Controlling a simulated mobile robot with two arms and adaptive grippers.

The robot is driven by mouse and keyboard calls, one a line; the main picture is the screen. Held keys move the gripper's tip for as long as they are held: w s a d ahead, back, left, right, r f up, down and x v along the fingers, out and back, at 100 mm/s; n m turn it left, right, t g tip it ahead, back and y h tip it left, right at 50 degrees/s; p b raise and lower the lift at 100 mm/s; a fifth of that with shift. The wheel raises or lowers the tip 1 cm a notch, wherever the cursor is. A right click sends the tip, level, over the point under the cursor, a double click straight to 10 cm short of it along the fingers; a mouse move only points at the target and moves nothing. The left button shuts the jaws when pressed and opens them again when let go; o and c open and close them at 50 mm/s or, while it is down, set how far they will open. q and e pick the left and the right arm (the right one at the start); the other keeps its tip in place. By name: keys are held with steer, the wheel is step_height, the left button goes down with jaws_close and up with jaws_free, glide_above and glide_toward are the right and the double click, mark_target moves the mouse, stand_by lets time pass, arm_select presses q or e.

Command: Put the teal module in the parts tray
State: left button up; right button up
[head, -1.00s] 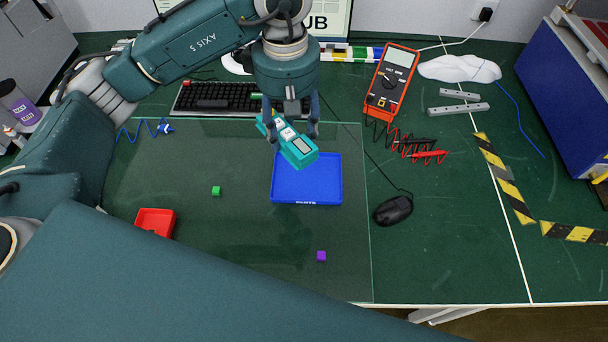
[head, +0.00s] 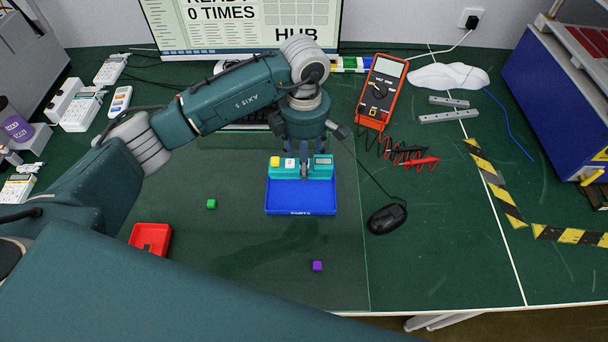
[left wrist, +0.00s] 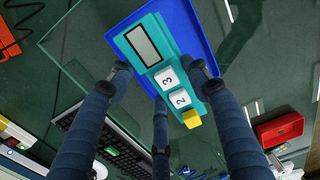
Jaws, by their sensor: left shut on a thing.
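The teal module (head: 322,170) has a grey display, white keys marked 3 and 2, and a yellow key; it shows large in the left wrist view (left wrist: 145,42). My left gripper (head: 304,168) is shut on the module's middle, with fingers on both sides. The module lies level across the far part of the blue parts tray (head: 300,198), over its far edge in the head view. I cannot tell whether it touches the tray floor. The tray also shows behind the module in the left wrist view (left wrist: 192,30). My right gripper is not in view.
A red tray (head: 150,238), a green cube (head: 211,203) and a purple cube (head: 317,266) lie on the mat. A black mouse (head: 387,218) is right of the parts tray. An orange multimeter (head: 382,90) and a keyboard (head: 245,125) lie farther back.

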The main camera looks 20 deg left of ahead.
mark_target(304, 186)
arm_select(q)
step_height(304, 186, down, 4)
steer(key=shift+r, duration=0.1)
step_height(304, 186, down, 4)
steer(key=shift+r+p, duration=0.1)
steer(key=shift+p, duration=0.45)
steer(key=shift+f, duration=0.4)
steer(key=shift+f, duration=0.2)
steer(key=o, duration=1.2)
steer(key=shift+r, duration=0.1)
